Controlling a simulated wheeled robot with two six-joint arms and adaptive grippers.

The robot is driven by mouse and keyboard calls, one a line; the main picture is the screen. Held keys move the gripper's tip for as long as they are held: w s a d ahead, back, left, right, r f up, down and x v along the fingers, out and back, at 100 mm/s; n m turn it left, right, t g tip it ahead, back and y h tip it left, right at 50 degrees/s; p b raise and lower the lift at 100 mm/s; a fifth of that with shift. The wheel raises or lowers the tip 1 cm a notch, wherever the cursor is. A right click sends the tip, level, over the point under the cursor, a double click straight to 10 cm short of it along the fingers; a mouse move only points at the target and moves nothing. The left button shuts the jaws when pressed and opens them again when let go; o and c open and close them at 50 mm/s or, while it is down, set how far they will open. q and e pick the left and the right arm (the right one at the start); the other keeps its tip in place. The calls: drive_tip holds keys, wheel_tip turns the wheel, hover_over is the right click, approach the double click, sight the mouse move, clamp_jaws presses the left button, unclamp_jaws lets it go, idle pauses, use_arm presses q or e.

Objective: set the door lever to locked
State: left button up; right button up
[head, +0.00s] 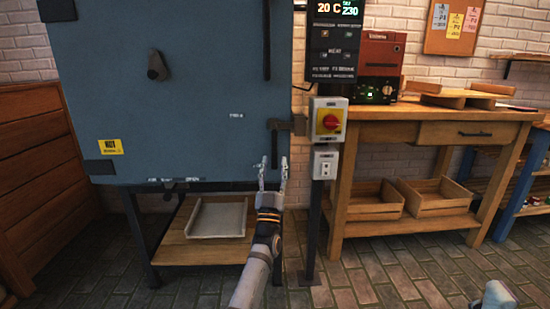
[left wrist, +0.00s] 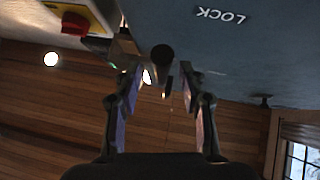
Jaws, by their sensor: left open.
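The blue kiln door (head: 190,85) fills the left of the head view. A dark door lever (head: 275,148) hangs pointing down at the door's right edge, below a dark latch block. A small white label stands on the door to its left; in the left wrist view it reads LOCK (left wrist: 221,15), upside down. My left gripper (head: 273,172) is open just below and in front of the lever. In the left wrist view the dark round lever end (left wrist: 162,55) shows between and beyond the open fingertips (left wrist: 160,78). Contact cannot be told.
A yellow and grey switch box with a red knob (head: 331,122) stands close right of the lever, above a white socket box (head: 325,164) on a dark post. A wooden workbench (head: 420,132) is further right. A tray (head: 218,217) lies on the shelf below.

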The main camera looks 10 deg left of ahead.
use_arm(q)
drive_tip(key=shift+v, duration=2)
